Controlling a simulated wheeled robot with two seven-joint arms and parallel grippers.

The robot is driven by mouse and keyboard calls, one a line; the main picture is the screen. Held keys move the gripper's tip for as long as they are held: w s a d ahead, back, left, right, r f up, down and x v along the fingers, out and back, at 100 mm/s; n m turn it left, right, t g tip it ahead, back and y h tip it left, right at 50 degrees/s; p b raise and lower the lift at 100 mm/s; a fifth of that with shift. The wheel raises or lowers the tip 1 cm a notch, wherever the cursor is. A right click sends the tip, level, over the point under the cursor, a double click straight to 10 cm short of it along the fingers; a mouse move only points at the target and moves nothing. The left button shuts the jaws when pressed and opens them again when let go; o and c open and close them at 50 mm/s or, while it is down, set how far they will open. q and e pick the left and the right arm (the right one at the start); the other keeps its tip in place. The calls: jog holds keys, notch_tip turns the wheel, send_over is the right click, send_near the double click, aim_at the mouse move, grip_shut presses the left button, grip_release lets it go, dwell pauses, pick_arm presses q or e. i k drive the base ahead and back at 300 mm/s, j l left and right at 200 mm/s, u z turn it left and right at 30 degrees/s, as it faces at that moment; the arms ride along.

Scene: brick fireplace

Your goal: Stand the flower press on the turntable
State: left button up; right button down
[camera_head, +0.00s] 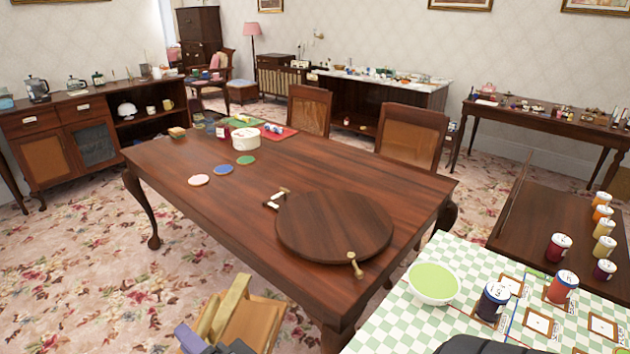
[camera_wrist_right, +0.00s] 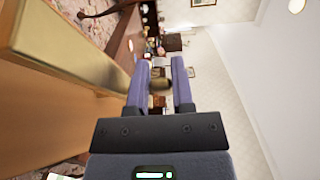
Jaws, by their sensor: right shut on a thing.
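The turntable (camera_head: 335,222) is a dark round wooden disc lying on the brown table, with a brass handle (camera_head: 355,265) at its near edge. It is bare. The flower press (camera_head: 258,322), light wood with a brass bar (camera_head: 232,305), is at the bottom of the head view, in front of the table and apart from the turntable. My right gripper (camera_head: 192,338), with purple fingers, is shut on the press. In the right wrist view, a brass knob shows between its fingers (camera_wrist_right: 159,78), and the press (camera_wrist_right: 60,105) fills the left side. My left gripper is not seen.
The brown table (camera_head: 200,160) bears coloured discs, a white round box (camera_head: 245,138) and a small white-handled item (camera_head: 277,198) beside the turntable. A checked-cloth table (camera_head: 395,325) with a green bowl (camera_head: 433,283) and jars stands at right. Chairs (camera_head: 410,137) stand behind.

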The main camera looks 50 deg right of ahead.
aim_at(337, 224)
jog(key=i+z, duration=0.5)
jog(key=i, duration=0.25)
jog(key=i+j+z, duration=0.2)
jog(key=i+z, duration=0.3)
jog(key=i, duration=0.2)
jog(key=i+z, duration=0.9)
jog(key=i+j+z, duration=0.15)
jog(key=i+z, duration=0.15)
jog(key=z, duration=0.95)
